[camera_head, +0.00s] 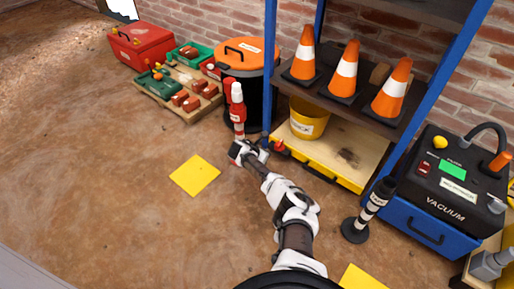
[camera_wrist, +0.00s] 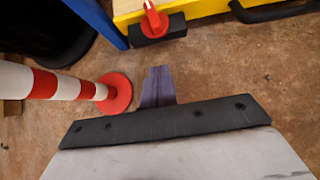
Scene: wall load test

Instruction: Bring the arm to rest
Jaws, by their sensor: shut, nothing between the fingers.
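My arm (camera_head: 292,205) reaches out from the bottom of the head view, low over the brown floor. My gripper (camera_head: 238,150) is at its far end, beside the foot of a red and white striped post (camera_head: 237,108). In the wrist view my gripper (camera_wrist: 157,88) shows as shut fingers with nothing held, pointing toward the floor and the shelf's base. The post (camera_wrist: 62,85) and its round red foot (camera_wrist: 116,92) are just left of the fingers there. I cannot tell whether the gripper touches the post.
A blue-framed shelf (camera_head: 268,70) holds several orange cones (camera_head: 345,72) and a yellow bucket (camera_head: 308,118). A red knob (camera_wrist: 152,18) sits at its yellow base. A black post (camera_head: 372,208) and vacuum (camera_head: 450,185) stand right. The floor around a yellow square (camera_head: 195,175) is free.

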